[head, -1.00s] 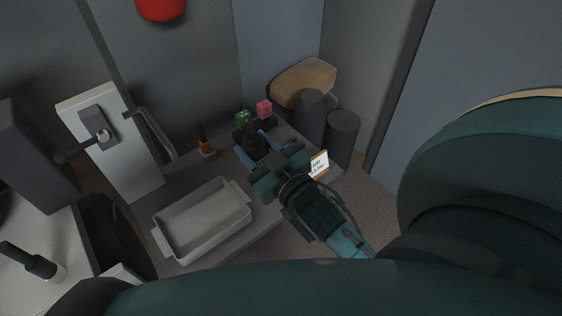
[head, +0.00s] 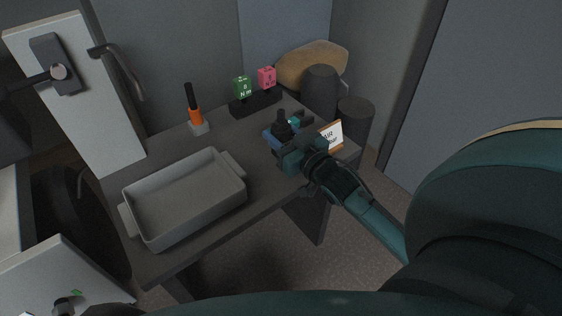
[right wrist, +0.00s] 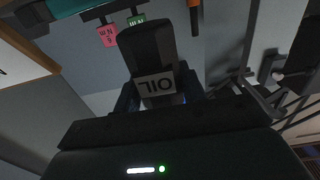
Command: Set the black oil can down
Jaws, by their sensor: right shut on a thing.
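The black oil can (head: 282,125) is near the right end of the dark grey workbench (head: 262,188) in the head view. My right gripper (head: 289,134) is shut on it. In the right wrist view the black can (right wrist: 148,48) is between the fingers, and its white OIL label (right wrist: 156,85) reads upside down. A blue patch shows beside the can's lower part; I cannot tell what it belongs to. The can's base is hidden, so I cannot tell whether it touches the bench. My left gripper is not in view.
A grey tray (head: 240,197) occupies the bench's left front. An orange-and-black tool (head: 194,115) stands behind it. Green (head: 242,88) and pink (head: 267,78) tagged items sit at the back. A white AIR sign (head: 331,136) and dark cylinders (head: 354,120) are close on the right.

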